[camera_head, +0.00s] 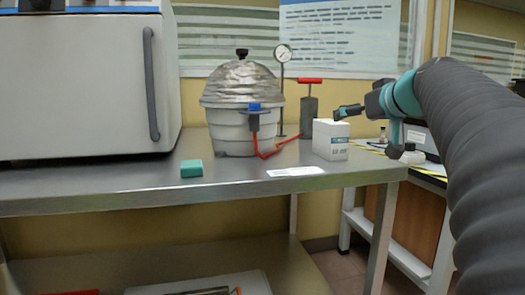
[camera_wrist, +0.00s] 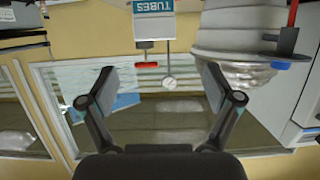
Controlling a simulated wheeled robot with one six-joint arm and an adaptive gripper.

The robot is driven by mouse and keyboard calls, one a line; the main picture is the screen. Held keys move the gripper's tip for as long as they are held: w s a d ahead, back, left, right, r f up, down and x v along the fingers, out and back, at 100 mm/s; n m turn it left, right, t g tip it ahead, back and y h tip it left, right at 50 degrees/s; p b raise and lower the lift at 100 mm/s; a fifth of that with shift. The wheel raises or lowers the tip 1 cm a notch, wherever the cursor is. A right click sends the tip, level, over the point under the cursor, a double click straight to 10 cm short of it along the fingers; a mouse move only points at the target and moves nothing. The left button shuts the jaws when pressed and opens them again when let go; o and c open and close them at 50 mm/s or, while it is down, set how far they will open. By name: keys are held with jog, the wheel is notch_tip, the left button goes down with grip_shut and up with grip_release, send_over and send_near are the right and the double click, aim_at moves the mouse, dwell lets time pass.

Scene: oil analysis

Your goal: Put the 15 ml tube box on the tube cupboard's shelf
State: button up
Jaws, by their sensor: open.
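A white box (camera_head: 330,140) stands upright on the metal bench near its right end. Its label is too small to read in the head view. In the wrist view, at the top edge, a white box with a blue "TUBES" label (camera_wrist: 153,20) is partly cut off. My gripper (camera_head: 338,113) is just above and right of the box top in the head view. In the wrist view my gripper (camera_wrist: 159,78) has its fingers wide apart with nothing between them; the box lies beyond the fingertips. I cannot tell whether a finger touches it. No tube cupboard is recognisable.
A vacuum vessel (camera_head: 232,130) with a red hose, a gauge (camera_head: 283,54) and a red-handled tool (camera_head: 309,108) stand behind and left of the box. A green block (camera_head: 191,168) and a paper sheet (camera_head: 295,171) lie on the bench. A large oven (camera_head: 75,80) fills the left.

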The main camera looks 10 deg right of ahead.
aim_at(331, 121)
jog(key=x, duration=0.9)
jog(key=p+x, duration=0.1)
jog(key=x, duration=0.3)
jog(key=shift+w+d+r, duration=0.2)
jog(key=shift+w+d, duration=0.15)
jog(key=shift+w, duration=0.15)
jog(key=c, duration=1.5)
notch_tip(331, 121, up, 10)
jog(key=p, duration=0.3)
jog(key=shift+c, duration=0.2)
